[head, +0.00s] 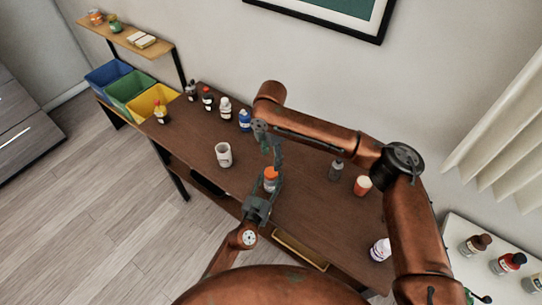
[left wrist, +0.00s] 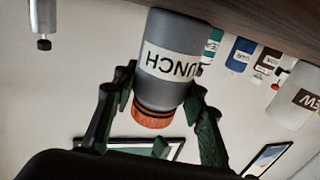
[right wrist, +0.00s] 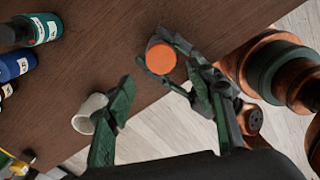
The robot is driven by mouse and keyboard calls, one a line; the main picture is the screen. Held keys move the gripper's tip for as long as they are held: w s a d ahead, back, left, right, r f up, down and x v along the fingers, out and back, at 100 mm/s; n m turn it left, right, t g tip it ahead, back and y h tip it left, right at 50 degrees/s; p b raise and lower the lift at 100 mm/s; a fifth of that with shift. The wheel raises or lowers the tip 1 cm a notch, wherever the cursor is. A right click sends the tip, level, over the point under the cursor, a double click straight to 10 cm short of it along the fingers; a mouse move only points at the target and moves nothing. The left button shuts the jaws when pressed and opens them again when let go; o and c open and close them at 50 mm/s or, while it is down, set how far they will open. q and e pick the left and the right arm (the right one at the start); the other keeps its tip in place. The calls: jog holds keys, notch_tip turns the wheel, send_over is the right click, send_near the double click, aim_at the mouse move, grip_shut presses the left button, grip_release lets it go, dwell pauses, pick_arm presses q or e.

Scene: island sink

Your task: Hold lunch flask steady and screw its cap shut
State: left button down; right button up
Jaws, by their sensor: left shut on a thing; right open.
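The lunch flask is grey with a white LUNCH label and shows in the left wrist view (left wrist: 172,62). Its orange cap (left wrist: 153,118) sits on its mouth; how tightly it is screwed on cannot be told. In the head view the cap (head: 271,173) shows on top. My left gripper (head: 268,188) is shut on the flask, a finger on each side, and the flask is upright on the table. My right gripper (head: 274,152) is open and empty, pointing down above the flask. In the right wrist view the cap (right wrist: 161,57) lies just beyond the open fingers.
A white mug (head: 224,155) stands left of the flask. Several bottles (head: 225,108) line the back of the brown table (head: 310,208). A grey bottle (head: 336,171) and an orange cup (head: 363,185) stand to the right. Coloured bins (head: 128,92) are at the far left.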

aim_at(271, 172)
jog(key=shift+f, duration=3.95)
jog(key=shift+c, duration=0.3)
jog(key=c, duration=1.2)
jog(key=shift+o, duration=0.2)
jog(key=m, duration=1.3)
pick_arm(q)
jog(key=shift+d, duration=0.1)
pick_arm(e)
jog(key=m, duration=0.3)
jog(key=shift+m, duration=0.4)
pick_arm(q)
jog(key=shift+s, duration=0.1)
pick_arm(e)
jog(key=o, duration=0.8)
jog(key=shift+d, duration=0.1)
jog(key=o, duration=0.6)
